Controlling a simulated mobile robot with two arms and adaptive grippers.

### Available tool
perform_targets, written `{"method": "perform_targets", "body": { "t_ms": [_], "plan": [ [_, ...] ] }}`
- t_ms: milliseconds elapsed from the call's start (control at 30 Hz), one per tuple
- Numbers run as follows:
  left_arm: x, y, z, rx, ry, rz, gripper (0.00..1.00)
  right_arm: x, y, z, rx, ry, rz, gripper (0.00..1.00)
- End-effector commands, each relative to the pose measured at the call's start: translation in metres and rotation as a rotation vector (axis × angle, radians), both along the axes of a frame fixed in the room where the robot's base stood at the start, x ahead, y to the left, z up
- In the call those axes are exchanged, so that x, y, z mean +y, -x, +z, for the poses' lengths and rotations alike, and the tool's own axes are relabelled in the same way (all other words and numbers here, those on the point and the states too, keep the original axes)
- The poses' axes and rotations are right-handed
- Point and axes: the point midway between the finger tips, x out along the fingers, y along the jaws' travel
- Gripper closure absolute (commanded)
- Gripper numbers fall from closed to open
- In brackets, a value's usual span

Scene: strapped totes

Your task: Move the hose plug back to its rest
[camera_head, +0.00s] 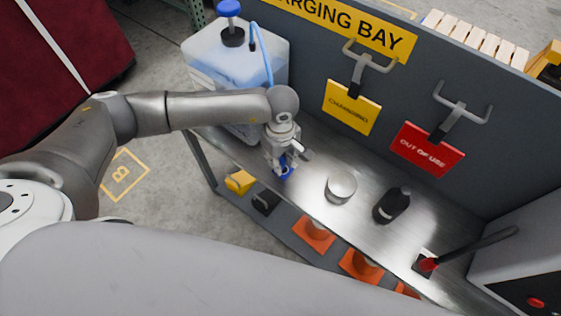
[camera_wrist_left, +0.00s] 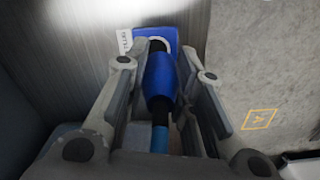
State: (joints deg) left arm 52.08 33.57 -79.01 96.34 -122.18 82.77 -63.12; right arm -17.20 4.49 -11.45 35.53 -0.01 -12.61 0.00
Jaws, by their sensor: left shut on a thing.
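The blue hose plug (camera_wrist_left: 160,80) is between the fingers of my left gripper (camera_wrist_left: 160,88), with a dark collar and a light blue hose end behind it. Its far end is at the blue rest (camera_wrist_left: 167,34), which has a small white label beside it. I cannot tell whether the plug touches the rest or is seated in it. In the head view my left gripper (camera_head: 285,163) points down at the blue rest (camera_head: 287,174) near the bench's front edge. The fingers hide most of the plug there. My right gripper is out of view.
A translucent jug (camera_head: 215,65) with a light blue hose (camera_head: 264,55) stands behind my left arm. A round metal lid (camera_head: 341,187) and a black bottle (camera_head: 392,205) stand on the bench right of the gripper. Yellow and red tags hang on the back panel.

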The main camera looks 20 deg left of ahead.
Motion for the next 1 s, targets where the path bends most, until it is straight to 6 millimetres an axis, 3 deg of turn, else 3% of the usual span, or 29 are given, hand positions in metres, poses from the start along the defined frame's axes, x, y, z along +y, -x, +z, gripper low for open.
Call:
{"method": "perform_targets", "body": {
  "t_ms": [167, 367, 700, 1000],
  "plan": [
    [0.002, 0.017, 0.028, -0.002, 0.0, -0.003, 1.0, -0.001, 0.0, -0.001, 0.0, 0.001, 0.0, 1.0],
    [0.006, 0.052, 0.07, -0.005, 0.0, -0.003, 1.0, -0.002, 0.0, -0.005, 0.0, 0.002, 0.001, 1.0],
    [0.011, 0.116, 0.095, -0.001, 0.0, -0.002, 1.0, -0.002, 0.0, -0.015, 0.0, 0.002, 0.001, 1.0],
    [0.013, 0.138, 0.106, -0.001, 0.0, 0.0, 1.0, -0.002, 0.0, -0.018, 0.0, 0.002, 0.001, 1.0]
  ]
}}
